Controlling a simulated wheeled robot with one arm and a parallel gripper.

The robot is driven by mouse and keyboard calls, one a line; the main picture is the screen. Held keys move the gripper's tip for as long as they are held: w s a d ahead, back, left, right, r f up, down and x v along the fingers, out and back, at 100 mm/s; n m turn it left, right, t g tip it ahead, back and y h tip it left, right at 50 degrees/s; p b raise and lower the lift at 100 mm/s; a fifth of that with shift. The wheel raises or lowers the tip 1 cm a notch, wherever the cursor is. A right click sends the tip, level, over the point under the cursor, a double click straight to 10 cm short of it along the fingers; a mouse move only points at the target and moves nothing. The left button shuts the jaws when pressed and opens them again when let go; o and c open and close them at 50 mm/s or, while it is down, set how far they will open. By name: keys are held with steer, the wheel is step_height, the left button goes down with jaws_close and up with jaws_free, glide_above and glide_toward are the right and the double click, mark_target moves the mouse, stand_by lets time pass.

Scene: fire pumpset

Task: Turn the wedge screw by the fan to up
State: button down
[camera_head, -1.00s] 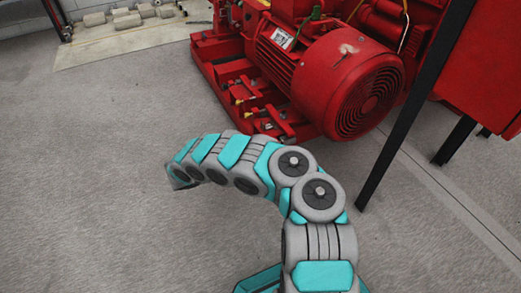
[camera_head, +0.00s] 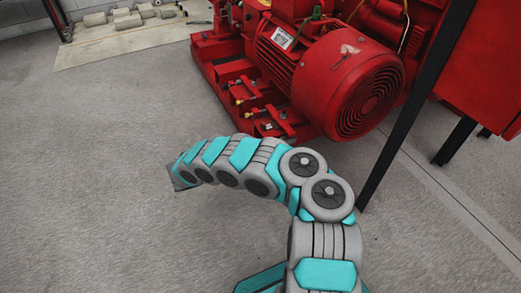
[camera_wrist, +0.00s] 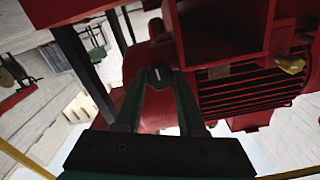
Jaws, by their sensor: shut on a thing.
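In the wrist view my gripper (camera_wrist: 160,78) reaches up from the bottom, its two dark green fingers converging on a small dark rounded head with a pale line, apparently the wedge screw (camera_wrist: 158,75). The fingers are shut on its two sides. The pale line is near vertical in the picture, leaning slightly. In the head view the red motor has a round fan grille (camera_head: 370,105) at its right end. My arm curves to the left in front of it; my gripper is out of sight there, and I cannot make out the held screw.
The red pump base (camera_head: 240,95) carries brackets and small yellowish fittings. A similar yellowish knob (camera_wrist: 291,63) sits at the right in the wrist view, near red ribs (camera_wrist: 250,95). A black post (camera_head: 415,105) stands right of the motor. The grey floor (camera_head: 90,180) at left is clear.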

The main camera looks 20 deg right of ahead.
steer(key=shift+f, duration=0.1)
stand_by(0.3)
steer(key=shift+c, duration=2.4)
jaws_free()
steer(key=a, duration=0.7)
steer(key=shift+s+a, duration=0.15)
steer(key=shift+a, duration=0.25)
